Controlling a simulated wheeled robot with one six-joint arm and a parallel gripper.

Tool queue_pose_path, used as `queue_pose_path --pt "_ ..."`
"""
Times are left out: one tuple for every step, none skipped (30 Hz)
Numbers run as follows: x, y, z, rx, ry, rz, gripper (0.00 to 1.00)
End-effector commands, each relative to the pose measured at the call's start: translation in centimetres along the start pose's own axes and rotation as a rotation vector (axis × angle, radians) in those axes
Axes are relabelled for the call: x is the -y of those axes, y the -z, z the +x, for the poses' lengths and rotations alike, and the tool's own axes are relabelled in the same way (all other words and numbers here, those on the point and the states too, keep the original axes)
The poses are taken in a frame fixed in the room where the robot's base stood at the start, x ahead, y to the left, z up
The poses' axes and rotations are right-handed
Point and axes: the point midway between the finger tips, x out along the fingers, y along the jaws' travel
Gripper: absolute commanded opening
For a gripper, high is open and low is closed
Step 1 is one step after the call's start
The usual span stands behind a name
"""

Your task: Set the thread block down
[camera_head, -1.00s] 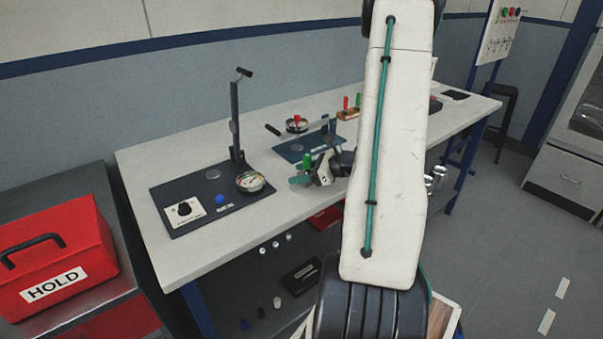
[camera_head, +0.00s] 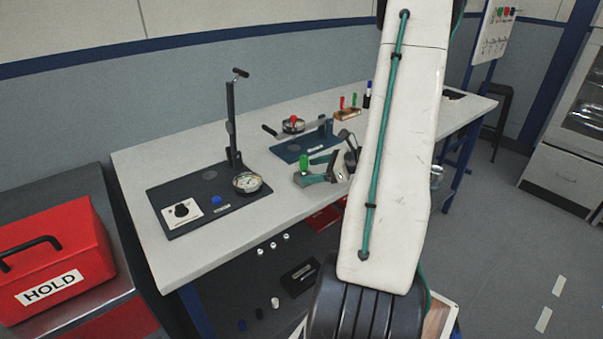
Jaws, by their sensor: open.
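The thread block (camera_head: 304,166) appears to be the small piece with a bright green upright top near the front edge of the bench (camera_head: 240,235). Its lower part is partly hidden by my gripper's teal fingers. My gripper (camera_head: 311,170) reaches in from the right, with its fingers pointing left, apart on either side of the piece. The jaws are open. The piece looks upright and at bench height; I cannot tell whether a finger still touches it.
A dark plate with a lever post and dial gauge (camera_head: 248,182) stands to the left. A blue fixture (camera_head: 300,146) with a red-topped dial is just behind. A small wooden rack (camera_head: 347,114) is farther back. A red HOLD box (camera_head: 50,255) sits far left. My arm hides the bench's right part.

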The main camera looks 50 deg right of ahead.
Motion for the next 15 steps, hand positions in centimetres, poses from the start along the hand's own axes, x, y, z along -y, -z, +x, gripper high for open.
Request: queue_pose_path --pt "0.1 0.0 -1.3 0.000 0.005 0.001 0.79" --pt "0.1 0.0 -1.9 0.000 0.004 0.001 0.79" --pt "0.1 0.0 -2.8 0.000 0.005 0.000 0.79" --pt "0.1 0.0 -3.3 0.000 0.004 -0.001 0.79" --pt "0.1 0.0 -3.8 0.000 0.003 -0.001 0.79" --pt "0.1 0.0 -4.5 0.000 0.004 0.000 0.79" --pt "0.0 0.0 -4.9 0.000 0.002 0.000 0.79" --pt "0.0 0.0 -5.3 0.001 0.002 0.001 0.79" --pt "0.1 0.0 -5.7 0.001 0.002 0.001 0.79" --pt "0.1 0.0 -5.9 0.000 0.002 0.000 0.79" --pt "0.0 0.0 -6.1 0.000 0.001 0.000 0.79" --pt "0.0 0.0 -6.4 0.000 0.000 0.000 0.79" --pt "0.0 0.0 -6.5 0.000 0.000 0.000 0.79" --pt "0.0 0.0 -6.6 0.000 0.000 0.000 0.79" --pt "0.0 0.0 -6.6 0.000 0.000 0.000 0.79"
